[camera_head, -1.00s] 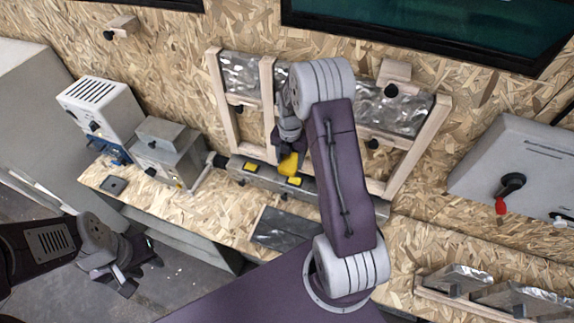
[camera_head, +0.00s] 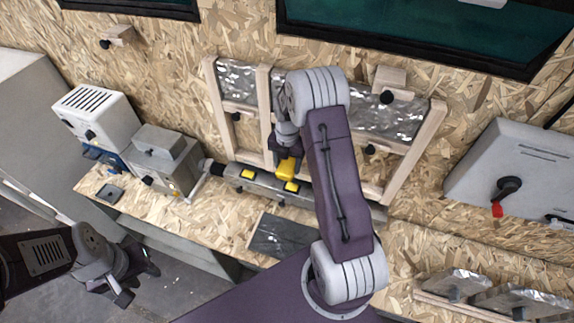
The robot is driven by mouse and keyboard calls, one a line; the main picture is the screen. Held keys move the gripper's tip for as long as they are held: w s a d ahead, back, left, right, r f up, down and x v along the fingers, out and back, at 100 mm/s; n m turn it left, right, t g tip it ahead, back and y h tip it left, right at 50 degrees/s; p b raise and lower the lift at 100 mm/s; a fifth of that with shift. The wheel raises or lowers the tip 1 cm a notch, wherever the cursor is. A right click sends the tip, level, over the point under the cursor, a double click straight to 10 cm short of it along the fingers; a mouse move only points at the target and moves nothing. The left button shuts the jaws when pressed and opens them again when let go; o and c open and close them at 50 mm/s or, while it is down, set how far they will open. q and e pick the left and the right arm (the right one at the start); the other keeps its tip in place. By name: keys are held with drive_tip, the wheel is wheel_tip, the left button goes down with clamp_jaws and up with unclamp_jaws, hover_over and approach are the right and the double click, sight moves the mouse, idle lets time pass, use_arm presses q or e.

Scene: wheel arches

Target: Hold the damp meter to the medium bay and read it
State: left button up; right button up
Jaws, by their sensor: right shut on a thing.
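A yellow block, which looks like the damp meter (camera_head: 287,167), hangs below my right gripper (camera_head: 287,153). The gripper is shut on it, with its fingers partly hidden by my arm. The meter is in front of the lower part of the pale wooden stud frame (camera_head: 265,112) on the wall. Foil panels (camera_head: 238,82) fill the frame's upper part. A narrow bay is at the left and wider space is to its right, partly hidden by my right arm; I cannot tell which bay is the medium one, or whether the meter touches anything. My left gripper (camera_head: 138,281) looks open and empty, low at the left.
A grey bar with yellow patches (camera_head: 262,185) lies along the bench below the frame. A dark sheet (camera_head: 280,234) lies on the bench. White and grey boxes (camera_head: 165,160) stand at the left. A grey case with a red-tipped handle (camera_head: 520,170) is at the right.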

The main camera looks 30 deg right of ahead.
drive_tip(key=shift+w+d, duration=0.1)
idle(0.6)
drive_tip(key=s+a, duration=0.6)
drive_tip(key=a, duration=0.1)
drive_tip(key=shift+s+a, duration=0.25)
drive_tip(key=shift+a, duration=0.05)
idle(0.5)
drive_tip(key=shift+f, duration=0.1)
